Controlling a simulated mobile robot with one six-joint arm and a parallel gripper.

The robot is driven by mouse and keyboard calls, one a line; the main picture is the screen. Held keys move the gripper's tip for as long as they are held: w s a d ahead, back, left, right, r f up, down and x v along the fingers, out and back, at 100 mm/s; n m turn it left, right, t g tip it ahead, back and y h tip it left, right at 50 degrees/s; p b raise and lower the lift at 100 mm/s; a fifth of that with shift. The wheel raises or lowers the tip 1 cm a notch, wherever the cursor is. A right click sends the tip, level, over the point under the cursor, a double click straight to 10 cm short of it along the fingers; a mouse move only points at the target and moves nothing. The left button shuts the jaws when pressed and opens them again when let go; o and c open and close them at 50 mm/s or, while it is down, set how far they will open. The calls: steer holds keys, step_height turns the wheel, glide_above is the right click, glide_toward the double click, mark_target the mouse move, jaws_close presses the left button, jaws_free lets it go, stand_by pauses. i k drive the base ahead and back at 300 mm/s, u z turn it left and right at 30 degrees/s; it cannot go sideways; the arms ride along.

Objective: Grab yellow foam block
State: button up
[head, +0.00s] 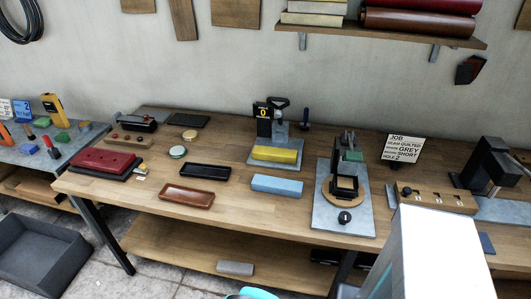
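The yellow foam block (274,154) lies flat on the grey base plate (256,164) of a small stand with a black gauge head, toward the back of the wooden workbench (235,211). Nothing covers the block's top or front, and the stand's post rises just behind it. A pale grey part of my own body fills the bottom right of the head view. My gripper is not visible, so what it holds does not show.
A light blue block (277,185) lies just in front of the yellow one. A black tray (205,171) and a brown tray (187,196) are to the left. A press on a grey base (330,218) stands right. A shelf (420,34) hangs above.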

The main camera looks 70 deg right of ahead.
mark_target(277, 154)
steer(key=z, duration=0.15)
steer(key=i, duration=0.8)
steer(key=z, duration=0.55)
steer(key=i, duration=0.7)
steer(key=z, duration=0.35)
